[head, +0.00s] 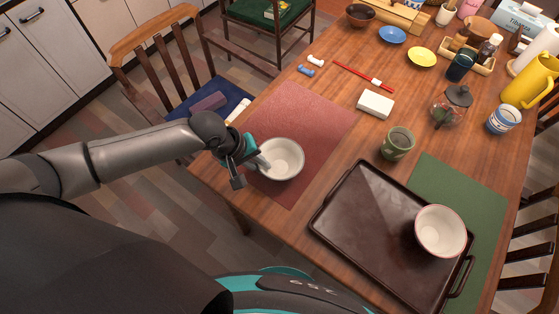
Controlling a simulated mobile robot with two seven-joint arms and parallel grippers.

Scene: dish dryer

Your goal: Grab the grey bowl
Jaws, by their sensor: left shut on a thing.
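A pale grey bowl (285,158) is over the red placemat (318,112) at the near left part of the table. My left gripper (259,160) is shut on the bowl's left rim. I cannot tell whether the bowl rests on the mat or is slightly raised. A second pale bowl with a reddish rim (441,231) sits on the dark tray at the right. My right gripper is not in view.
The dark tray (375,220) lies partly over a green placemat (460,190). A green cup (397,144), white box (375,104), glass jar (452,106) and red chopsticks (362,76) stand or lie nearby. Chairs (175,60) edge the table.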

